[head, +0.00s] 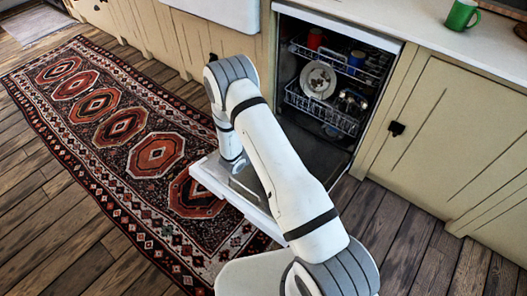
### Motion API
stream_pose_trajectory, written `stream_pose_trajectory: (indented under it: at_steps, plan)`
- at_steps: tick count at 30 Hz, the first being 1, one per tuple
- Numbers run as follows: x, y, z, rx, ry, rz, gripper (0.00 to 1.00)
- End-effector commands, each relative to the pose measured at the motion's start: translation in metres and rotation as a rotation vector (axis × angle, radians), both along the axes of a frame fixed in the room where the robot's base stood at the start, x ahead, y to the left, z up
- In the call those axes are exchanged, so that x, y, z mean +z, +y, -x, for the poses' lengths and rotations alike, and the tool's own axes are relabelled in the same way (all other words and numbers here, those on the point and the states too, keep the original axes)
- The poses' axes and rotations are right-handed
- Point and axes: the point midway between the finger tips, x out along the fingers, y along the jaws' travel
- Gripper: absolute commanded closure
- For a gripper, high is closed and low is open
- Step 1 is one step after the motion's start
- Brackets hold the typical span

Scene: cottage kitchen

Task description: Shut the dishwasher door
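The dishwasher door (208,178) is folded down, low over the floor in front of the open dishwasher (330,85). My arm passes over the door and hides much of its middle. The far part of my arm bends down at the elbow, and its wrist end appears over or beside the door's outer part. My gripper's fingers do not show. I cannot tell whether my arm touches the door.
Inside are the upper rack with a red cup (315,38) and a blue cup (356,60), and the lower rack (320,110) with a plate (318,80). A patterned rug (120,128) lies left. A green mug (462,14) stands on the counter (420,22).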

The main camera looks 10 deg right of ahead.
Motion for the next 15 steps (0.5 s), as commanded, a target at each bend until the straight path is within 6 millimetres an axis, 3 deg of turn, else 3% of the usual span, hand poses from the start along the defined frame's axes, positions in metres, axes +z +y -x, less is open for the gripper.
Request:
stream_pose_trajectory:
  at_steps: [15]
  plan:
    - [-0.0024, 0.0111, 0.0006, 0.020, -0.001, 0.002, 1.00]
